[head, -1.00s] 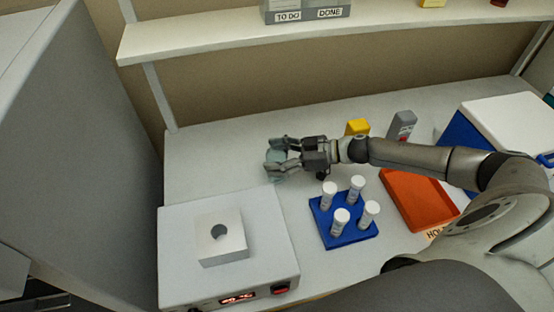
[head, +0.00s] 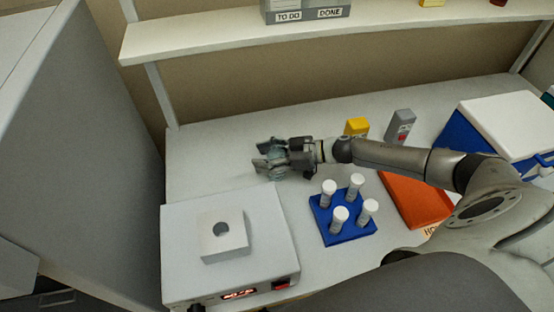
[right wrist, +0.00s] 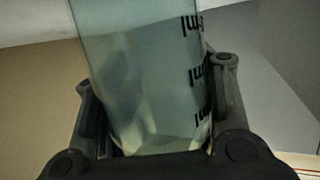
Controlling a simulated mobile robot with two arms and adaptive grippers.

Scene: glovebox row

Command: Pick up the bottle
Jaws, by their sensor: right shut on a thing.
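The bottle (head: 276,154) is clear and bluish, and it is mostly hidden by the fingers in the head view. In the right wrist view the bottle (right wrist: 145,80) fills the middle, with black ml marks down its right side and a pale base. My right gripper (head: 266,157) is shut on it, one finger on each side. I cannot tell whether the bottle touches the bench. My left gripper is not in view.
A blue rack (head: 345,236) with several white-capped tubes stands in front of my arm. A shelf (head: 200,43) runs above.

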